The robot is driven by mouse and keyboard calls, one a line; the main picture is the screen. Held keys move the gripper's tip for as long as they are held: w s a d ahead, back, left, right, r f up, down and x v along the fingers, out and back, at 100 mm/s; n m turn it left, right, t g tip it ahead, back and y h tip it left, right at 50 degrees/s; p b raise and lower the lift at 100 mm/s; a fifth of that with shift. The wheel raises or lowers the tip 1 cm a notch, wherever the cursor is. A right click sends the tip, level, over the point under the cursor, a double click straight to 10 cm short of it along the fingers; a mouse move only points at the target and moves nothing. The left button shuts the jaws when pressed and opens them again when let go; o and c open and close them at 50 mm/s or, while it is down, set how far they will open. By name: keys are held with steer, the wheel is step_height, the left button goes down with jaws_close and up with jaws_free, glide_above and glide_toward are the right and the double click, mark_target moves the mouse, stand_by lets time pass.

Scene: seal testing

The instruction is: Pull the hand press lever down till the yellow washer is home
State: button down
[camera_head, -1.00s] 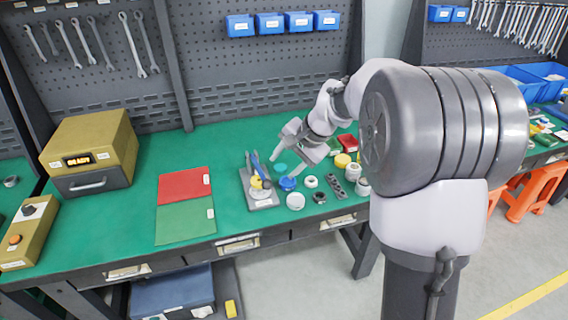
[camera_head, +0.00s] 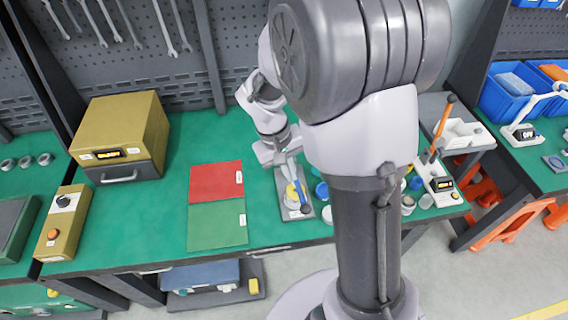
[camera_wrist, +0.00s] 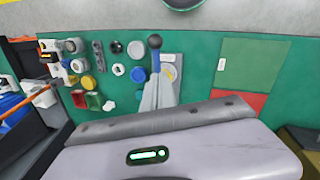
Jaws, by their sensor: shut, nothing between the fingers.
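The hand press (camera_head: 303,213) stands on the green table, right of the coloured mats. My gripper (camera_head: 294,178) is shut and empty, over the back of the press. In the wrist view its fingers (camera_wrist: 156,84) lie in line with the lever below the knob; contact is unclear.
A red mat (camera_head: 216,181) and a green mat (camera_head: 217,224) lie left of the press. A yellow-brown oven-like box (camera_head: 122,130) stands farther left. Several small caps and parts crowd the table right of the press, partly hidden by my arm.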

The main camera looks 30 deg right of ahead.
steer(key=b, duration=0.2)
glide_above(302, 203)
steer(key=w+a, duration=0.1)
steer(key=w, duration=0.2)
steer(key=a+x, duration=0.1)
steer(key=x, duration=0.5)
steer(key=shift+s+f, duration=0.95)
steer(key=shift+s, duration=0.2)
steer(key=shift+b, duration=0.3)
steer(key=shift+s+a+f+b, duration=0.15)
steer(key=shift+s+f+b, duration=0.15)
steer(key=shift+f+b, duration=0.3)
steer(key=shift+s+a+f+b, duration=0.1)
steer(key=shift+s+f+b, duration=0.25)
steer(key=shift+f+b, duration=0.2)
steer(key=shift+w, duration=0.15)
